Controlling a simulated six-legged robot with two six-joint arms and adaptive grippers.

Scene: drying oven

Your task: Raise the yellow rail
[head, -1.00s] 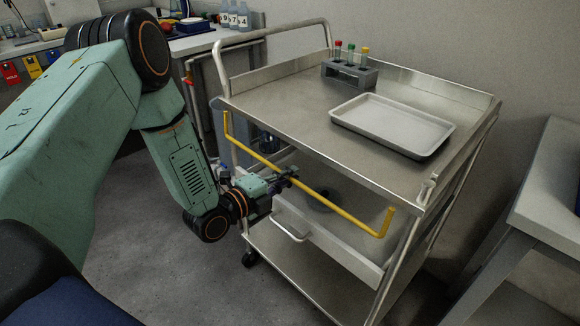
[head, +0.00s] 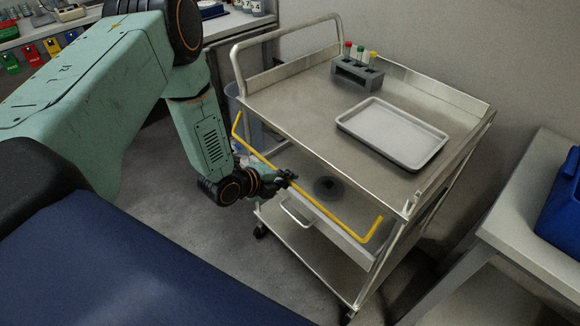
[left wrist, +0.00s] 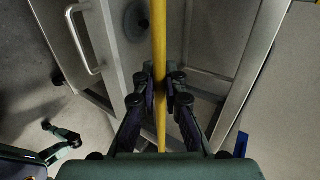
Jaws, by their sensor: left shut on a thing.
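The yellow rail (head: 325,210) runs along the front of the steel cart (head: 300,105), below its top shelf's edge. Its two bent ends rise toward the cart, and the rail stands out from the front. My left gripper (head: 288,178) is at the rail's middle, shut on it. In the left wrist view, the yellow rail (left wrist: 159,50) runs upright in the picture between the two fingers of my left gripper (left wrist: 160,84), which are close on either side of it.
A drawer with a handle (head: 297,215) is below the rail, with a dark round object (head: 328,188) behind the rail. On top are a white tray (head: 391,133) and a tube rack (head: 357,74). A side table (head: 520,235) stands at right; floor is clear at left.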

